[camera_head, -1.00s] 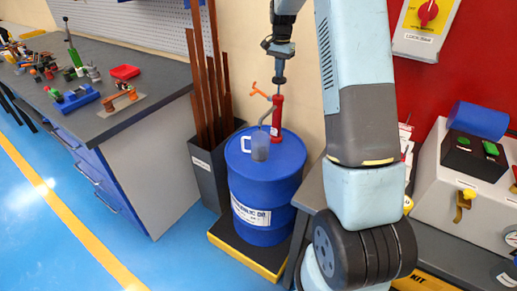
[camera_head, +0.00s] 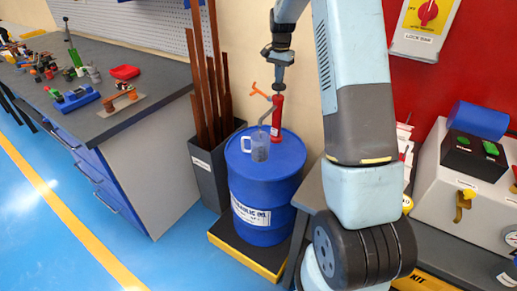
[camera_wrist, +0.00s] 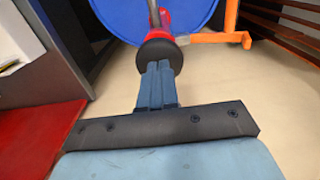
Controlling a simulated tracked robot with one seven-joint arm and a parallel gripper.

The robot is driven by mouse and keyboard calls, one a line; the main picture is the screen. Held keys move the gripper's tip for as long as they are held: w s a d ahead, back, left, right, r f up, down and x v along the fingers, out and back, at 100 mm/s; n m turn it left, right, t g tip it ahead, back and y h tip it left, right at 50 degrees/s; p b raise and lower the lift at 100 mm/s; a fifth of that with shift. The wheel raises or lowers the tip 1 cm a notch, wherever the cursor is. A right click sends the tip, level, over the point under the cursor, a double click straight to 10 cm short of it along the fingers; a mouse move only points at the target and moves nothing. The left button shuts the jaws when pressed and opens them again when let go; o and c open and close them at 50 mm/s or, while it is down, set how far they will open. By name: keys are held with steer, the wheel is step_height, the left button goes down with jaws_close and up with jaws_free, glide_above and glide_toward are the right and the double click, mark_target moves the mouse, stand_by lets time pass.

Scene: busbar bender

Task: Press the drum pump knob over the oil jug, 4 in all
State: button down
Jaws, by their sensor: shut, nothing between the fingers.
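The drum pump (camera_head: 277,115) is a red upright cylinder on top of the blue drum (camera_head: 262,190). Its dark round knob (camera_wrist: 160,57) shows in the wrist view, right at my fingertips. My gripper (camera_head: 278,84) points down from above onto the knob; its fingers are shut and empty, and they appear to touch the knob. In the wrist view my gripper (camera_wrist: 157,72) shows as two closed blue-grey fingers. The oil jug (camera_head: 260,148), a grey see-through cup with a pale handle, stands on the drum lid below the pump's bent grey spout (camera_head: 264,117).
An orange lever (camera_head: 260,91) sticks out left of the pump. Tall copper bars stand in a dark bin (camera_head: 208,172) left of the drum. A workbench (camera_head: 150,125) is further left, and a grey machine (camera_head: 455,190) stands right. Blue floor is open at front left.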

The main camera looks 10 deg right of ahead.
steer(key=shift+f, duration=0.7)
stand_by(0.3)
steer(key=shift+r, duration=3.5)
